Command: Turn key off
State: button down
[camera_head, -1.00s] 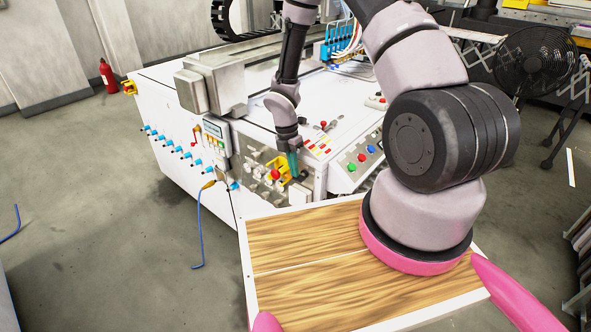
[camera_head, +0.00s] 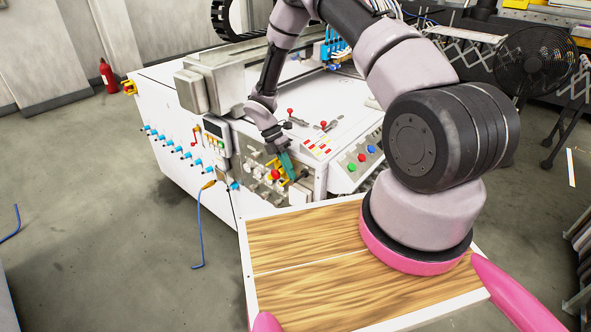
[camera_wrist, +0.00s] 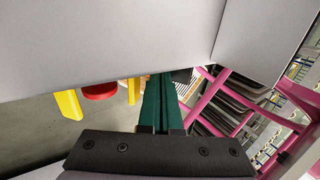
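My gripper (camera_head: 291,177) has green fingers and is at the front panel (camera_head: 262,185) of the white machine, to the right of the red button. In the wrist view my gripper (camera_wrist: 162,77) has its two fingers together, with no clear gap between them. A small dark part (camera_wrist: 182,75) shows just right of the fingertips; it may be the key or its switch, but I cannot tell. The key cannot be made out clearly in either view. Nothing is visibly held between the fingers.
A red button (camera_head: 275,174) with a yellow guard sits beside my fingers; the red button (camera_wrist: 100,91) and yellow guard (camera_wrist: 69,104) also show in the wrist view. A sloped console (camera_head: 357,164) with coloured buttons stands right. A wooden-topped surface (camera_head: 300,295) lies in front.

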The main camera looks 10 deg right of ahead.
dwell(0.8)
jog(key=shift+s+d+r, duration=0.1)
jog(key=shift+s+d, duration=0.4)
jog(key=shift+s, duration=0.15)
jog(key=v, duration=1.1)
jog(key=shift+w+a, duration=0.25)
